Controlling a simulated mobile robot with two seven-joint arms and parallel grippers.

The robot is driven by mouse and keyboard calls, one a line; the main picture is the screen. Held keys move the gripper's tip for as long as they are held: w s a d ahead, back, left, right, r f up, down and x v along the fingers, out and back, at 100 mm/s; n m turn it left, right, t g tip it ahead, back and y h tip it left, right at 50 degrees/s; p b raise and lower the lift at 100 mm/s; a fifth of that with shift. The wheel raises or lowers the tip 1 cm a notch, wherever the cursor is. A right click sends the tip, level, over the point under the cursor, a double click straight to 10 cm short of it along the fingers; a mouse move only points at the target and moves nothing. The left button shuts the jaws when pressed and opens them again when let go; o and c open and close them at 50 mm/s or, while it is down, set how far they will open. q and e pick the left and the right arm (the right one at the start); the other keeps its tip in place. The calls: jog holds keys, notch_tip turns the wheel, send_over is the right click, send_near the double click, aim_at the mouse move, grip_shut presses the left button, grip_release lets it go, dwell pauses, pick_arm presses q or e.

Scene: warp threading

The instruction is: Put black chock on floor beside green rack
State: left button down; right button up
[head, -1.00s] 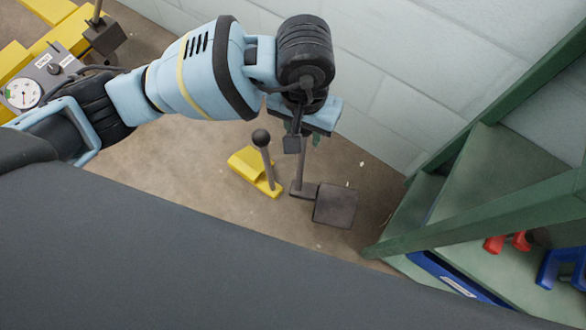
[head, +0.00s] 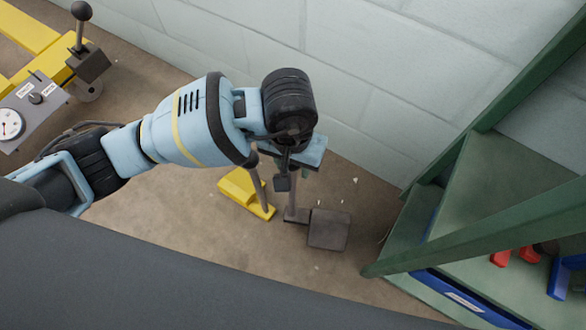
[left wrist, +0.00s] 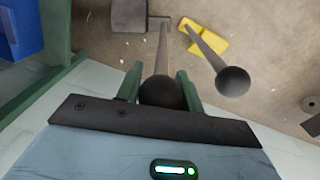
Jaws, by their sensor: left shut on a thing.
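The black chock (head: 328,230) is a dark block on a flat foot with an upright rod, close to the floor left of the green rack's near post. I cannot tell whether it touches the floor. My left gripper (head: 292,168) is above it, its fingers mostly hidden by the wrist in the head view. In the left wrist view its green fingers (left wrist: 162,90) are shut on the ball knob of the black chock (left wrist: 129,14). The green rack (head: 470,190) stands at the right. My right gripper is not in view.
A yellow chock (head: 240,186) with its own rod and knob stands close left of the black chock. A pale block wall (head: 380,80) runs behind. The rack shelves hold blue and red items. Yellow equipment with a gauge (head: 12,124) is at far left.

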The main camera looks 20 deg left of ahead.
pick_arm(q)
notch_tip(320, 180, down, 3)
jog(key=shift+r+b, duration=0.1)
jog(key=shift+b, duration=0.4)
jog(key=shift+w+f, duration=0.1)
jog(key=shift+f, duration=0.3)
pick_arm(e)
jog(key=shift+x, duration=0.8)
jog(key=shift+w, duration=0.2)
pick_arm(q)
jog(key=c, duration=0.9)
grip_release()
jog(key=shift+f, duration=0.15)
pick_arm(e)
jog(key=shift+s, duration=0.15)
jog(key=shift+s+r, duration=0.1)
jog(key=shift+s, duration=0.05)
